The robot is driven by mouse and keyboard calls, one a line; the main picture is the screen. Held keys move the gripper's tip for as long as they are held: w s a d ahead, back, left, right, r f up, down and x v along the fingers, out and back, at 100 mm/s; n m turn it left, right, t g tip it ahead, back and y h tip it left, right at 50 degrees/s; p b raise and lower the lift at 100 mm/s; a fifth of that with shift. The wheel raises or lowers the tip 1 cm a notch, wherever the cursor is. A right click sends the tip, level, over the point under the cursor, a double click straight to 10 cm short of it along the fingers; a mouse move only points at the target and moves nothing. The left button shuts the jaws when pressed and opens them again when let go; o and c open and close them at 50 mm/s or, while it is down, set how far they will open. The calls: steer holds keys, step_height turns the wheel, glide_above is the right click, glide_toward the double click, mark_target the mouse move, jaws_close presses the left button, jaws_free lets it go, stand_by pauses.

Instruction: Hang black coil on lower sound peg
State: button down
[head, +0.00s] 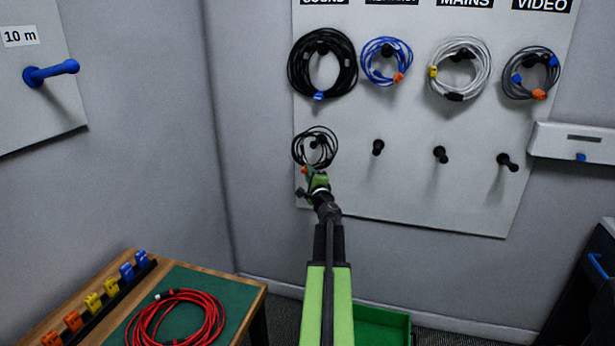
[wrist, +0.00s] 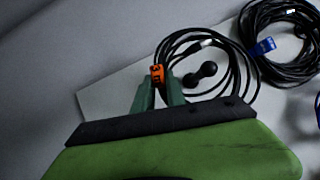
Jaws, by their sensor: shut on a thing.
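The small black coil (head: 335,150) is at the left of the lower peg row, under the sound column. In the wrist view the black coil (wrist: 243,62) has an orange tag (wrist: 157,75) between my green fingers. My gripper (head: 310,172) is shut on the coil at its lower left edge; the fingers also show in the wrist view (wrist: 158,88). The lower sound peg (wrist: 200,73) is black and shows inside the coil's loop. I cannot tell how far the loop sits over the peg.
A larger black coil (head: 293,70) hangs directly above. Blue (head: 368,62), white (head: 485,70) and grey (head: 507,75) coils hang to its right. Three lower pegs to the right are bare, the nearest (head: 378,147). A red coil (head: 215,325) lies on the table at lower left.

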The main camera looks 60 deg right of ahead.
steer(key=shift+w+d+f+b, duration=0.2)
steer(key=shift+w+d, duration=0.2)
steer(key=shift+d, duration=0.95)
steer(key=shift+w+d+f+b, duration=0.2)
steer(key=shift+w+d, duration=0.25)
steer(key=shift+d, duration=0.85)
steer(key=shift+w+d+f+b, duration=0.2)
steer(key=shift+w+d, duration=0.2)
steer(key=shift+d, duration=0.95)
step_height(320, 180, down, 2)
steer(key=shift+d+f+b, duration=0.15)
steer(key=shift+b, duration=1)
steer(key=c, duration=1.3)
jaws_free()
steer(key=b+v, duration=0.2)
steer(key=v, duration=1.5)
steer(key=shift+s+f, duration=0.1)
steer(key=shift+f, duration=0.05)
